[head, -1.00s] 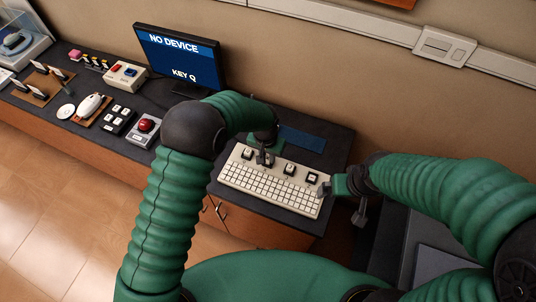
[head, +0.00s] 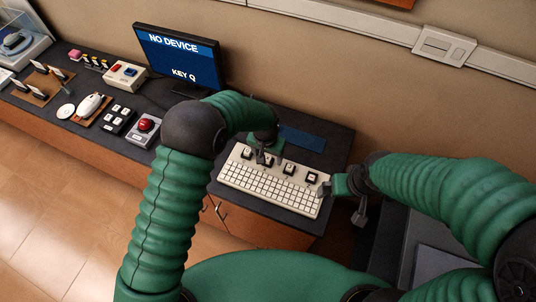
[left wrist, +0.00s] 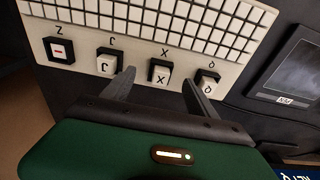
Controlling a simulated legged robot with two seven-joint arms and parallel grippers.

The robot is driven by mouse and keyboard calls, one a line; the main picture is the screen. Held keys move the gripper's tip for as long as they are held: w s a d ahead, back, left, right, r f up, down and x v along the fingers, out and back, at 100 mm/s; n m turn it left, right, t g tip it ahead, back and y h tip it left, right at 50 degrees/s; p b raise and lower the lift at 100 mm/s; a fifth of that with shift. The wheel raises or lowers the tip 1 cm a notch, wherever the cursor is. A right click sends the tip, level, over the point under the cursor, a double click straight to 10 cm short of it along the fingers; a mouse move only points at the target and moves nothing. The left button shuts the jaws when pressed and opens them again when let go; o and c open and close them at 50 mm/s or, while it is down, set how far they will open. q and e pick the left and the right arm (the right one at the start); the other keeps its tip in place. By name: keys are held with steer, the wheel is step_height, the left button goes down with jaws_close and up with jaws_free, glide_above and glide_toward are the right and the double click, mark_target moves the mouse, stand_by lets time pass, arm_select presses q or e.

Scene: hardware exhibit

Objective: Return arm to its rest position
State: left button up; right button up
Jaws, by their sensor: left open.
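My left gripper (head: 265,156) is over the back edge of the white keyboard (head: 262,191) in the head view. In the left wrist view its two fingers (left wrist: 158,88) are apart, with the X key (left wrist: 160,74) showing between and beyond them. Nothing is held between them. The keyboard carries a row of large keys labelled Z, J, X and Q; the Q key (left wrist: 208,82) is near the right finger in the wrist view. I cannot tell whether a finger touches a key. My right gripper (head: 345,200) is at the keyboard's right end; its jaw opening is unclear.
A monitor (head: 180,58) reading "NO DEVICE" and "KEY Q" stands behind on the dark counter (head: 230,206). A red button box (head: 145,129), a mouse (head: 90,106) and switch boxes sit to the left. A blue panel (head: 302,138) lies behind the keyboard. The wall is close behind.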

arm_select(q)
steer(key=shift+r+p, duration=2.65)
steer(key=shift+r, duration=0.9)
